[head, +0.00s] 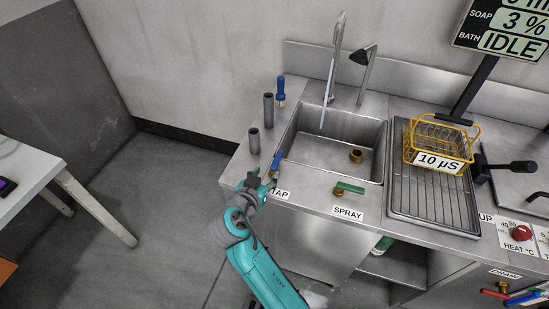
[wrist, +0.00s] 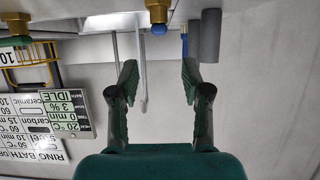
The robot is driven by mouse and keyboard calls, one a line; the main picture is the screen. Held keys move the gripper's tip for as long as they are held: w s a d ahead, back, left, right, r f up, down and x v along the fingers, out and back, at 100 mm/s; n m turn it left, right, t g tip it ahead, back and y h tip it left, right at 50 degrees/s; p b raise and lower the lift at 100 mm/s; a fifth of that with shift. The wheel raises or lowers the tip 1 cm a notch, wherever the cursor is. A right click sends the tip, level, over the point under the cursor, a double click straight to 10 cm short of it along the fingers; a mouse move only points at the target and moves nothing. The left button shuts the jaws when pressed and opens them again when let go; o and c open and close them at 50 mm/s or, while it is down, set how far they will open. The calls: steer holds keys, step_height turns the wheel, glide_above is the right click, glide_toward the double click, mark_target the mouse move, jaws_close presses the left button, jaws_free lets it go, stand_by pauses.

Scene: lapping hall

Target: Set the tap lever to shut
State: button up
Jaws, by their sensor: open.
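The tap lever (head: 277,160) has a blue handle on a brass valve at the sink counter's front left, beside the TAP label (head: 280,194). In the wrist view its blue tip (wrist: 158,30) shows nearly end-on under the brass body. My gripper (head: 254,178) is just left of the lever in the head view, open and empty. In the wrist view my gripper (wrist: 159,75) has both fingers spread, with the lever beyond them and apart. A tall spout (head: 339,40) stands behind the sink; a pale thin line below it looks like running water.
A green spray lever (head: 349,187) sits right of the tap. A brass fitting (head: 356,156) lies in the sink basin (head: 330,158). Grey cylinders (head: 268,110) and a blue-handled tool (head: 281,90) stand at the left. A yellow basket (head: 443,133) rests on the drainer. Floor at left is clear.

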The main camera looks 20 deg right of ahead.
mark_target(277, 159)
steer(key=x, duration=0.9)
steer(key=shift+w+d+f, duration=0.2)
steer(key=shift+w, duration=0.1)
jaws_close()
